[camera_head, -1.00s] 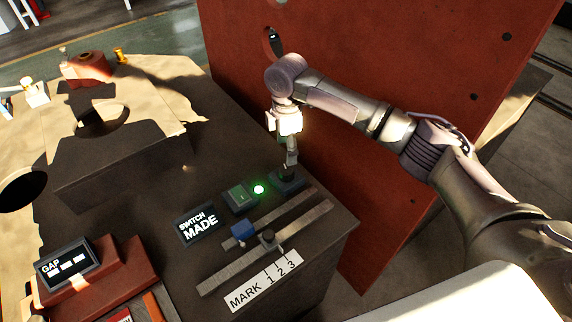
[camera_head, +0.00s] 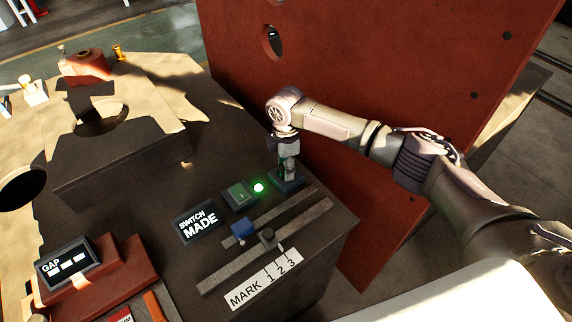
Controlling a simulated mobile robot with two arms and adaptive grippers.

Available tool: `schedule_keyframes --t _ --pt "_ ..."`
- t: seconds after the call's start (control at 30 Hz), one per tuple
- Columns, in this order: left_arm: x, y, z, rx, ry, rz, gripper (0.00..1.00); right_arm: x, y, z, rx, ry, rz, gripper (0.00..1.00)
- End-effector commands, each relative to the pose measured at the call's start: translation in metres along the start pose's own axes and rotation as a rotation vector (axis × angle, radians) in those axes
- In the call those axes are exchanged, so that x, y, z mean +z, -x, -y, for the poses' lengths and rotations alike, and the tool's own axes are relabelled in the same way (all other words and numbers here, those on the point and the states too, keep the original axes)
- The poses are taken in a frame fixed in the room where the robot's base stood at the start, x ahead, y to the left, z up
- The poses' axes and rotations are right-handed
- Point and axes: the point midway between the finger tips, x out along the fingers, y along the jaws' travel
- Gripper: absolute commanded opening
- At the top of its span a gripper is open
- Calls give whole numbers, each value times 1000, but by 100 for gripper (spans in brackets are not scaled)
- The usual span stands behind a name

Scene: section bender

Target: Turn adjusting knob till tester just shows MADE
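The tester display (camera_head: 199,222) reads "SWITCH MADE" in white letters. A green lamp (camera_head: 258,188) glows beside a small green switch box (camera_head: 239,195). My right gripper (camera_head: 289,178) points down over a dark block (camera_head: 287,183) at the right of the lamp. The adjusting knob cannot be made out there; the gripper's fingers cover the top of that block. Whether the fingers are closed on something is too small to tell. My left gripper is not in view.
Two metal rails carry a blue block (camera_head: 243,228) and a dark slider (camera_head: 268,238), above a "MARK 1 2 3" label (camera_head: 264,280). A "GAP" display (camera_head: 66,261) with dashes stands at left. A tall red panel (camera_head: 390,110) rises close behind my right arm.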

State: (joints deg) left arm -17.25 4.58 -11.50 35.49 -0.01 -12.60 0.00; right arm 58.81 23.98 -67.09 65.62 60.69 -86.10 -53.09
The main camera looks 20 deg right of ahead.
Motion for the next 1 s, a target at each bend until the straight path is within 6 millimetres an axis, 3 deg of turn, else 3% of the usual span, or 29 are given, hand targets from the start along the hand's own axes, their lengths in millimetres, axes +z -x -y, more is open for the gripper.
schedule_keyframes --t 0.03,0.2,0.57,1.0 --pt "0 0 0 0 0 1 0 0 0 0 0 0 0 37" --pt "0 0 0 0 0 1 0 0 0 0 0 0 0 12" --pt "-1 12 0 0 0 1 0 0 3 0 -1 -69 0 12" --pt "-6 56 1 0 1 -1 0 -1 5 1 -4 -424 -2 12"
